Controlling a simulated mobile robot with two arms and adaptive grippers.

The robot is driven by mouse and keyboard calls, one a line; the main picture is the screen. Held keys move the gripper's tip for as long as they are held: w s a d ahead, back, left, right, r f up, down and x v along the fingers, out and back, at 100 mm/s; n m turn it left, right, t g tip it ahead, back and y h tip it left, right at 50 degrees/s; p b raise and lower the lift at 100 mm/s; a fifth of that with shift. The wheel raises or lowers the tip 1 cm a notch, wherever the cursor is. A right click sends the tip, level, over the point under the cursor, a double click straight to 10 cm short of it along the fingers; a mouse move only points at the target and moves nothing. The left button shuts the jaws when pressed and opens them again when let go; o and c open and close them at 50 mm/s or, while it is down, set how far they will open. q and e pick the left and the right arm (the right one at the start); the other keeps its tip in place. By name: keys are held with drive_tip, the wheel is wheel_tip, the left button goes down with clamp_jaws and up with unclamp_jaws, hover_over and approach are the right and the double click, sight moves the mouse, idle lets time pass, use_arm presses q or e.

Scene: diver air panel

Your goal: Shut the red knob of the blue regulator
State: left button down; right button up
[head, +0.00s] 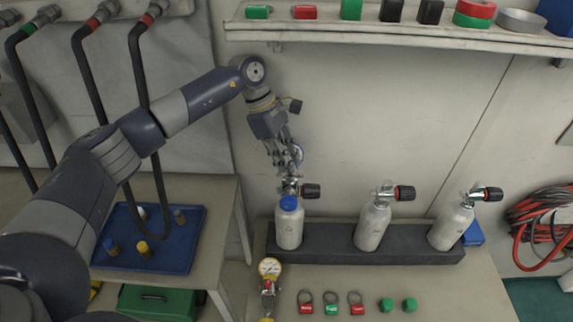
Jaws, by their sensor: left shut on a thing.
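The blue regulator is at the left white cylinder (288,232), mostly behind my left gripper. Its round blue-rimmed gauge (299,153) shows beside the fingers, and its blue end (289,203) shows in front of the cylinder's neck. My left gripper (291,176) points down and is shut on the regulator by the cylinder's valve. The red knob is hidden by the fingers, so I cannot tell its position. My right gripper is not in view.
Two more white cylinders (373,226) (448,228) stand in the dark rack (325,243). A yellow regulator (269,267) lies in front, beside several red and green tags and caps. A blue tray (180,262) with caps is at left. A shelf (400,35) runs above.

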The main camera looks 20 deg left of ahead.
use_arm(q)
drive_tip(key=shift+r, duration=0.1)
drive_tip(key=c, duration=1.5)
unclamp_jaws()
drive_tip(key=v, duration=0.7)
drive_tip(key=shift+a+r, duration=0.15)
drive_tip(key=shift+r, duration=0.05)
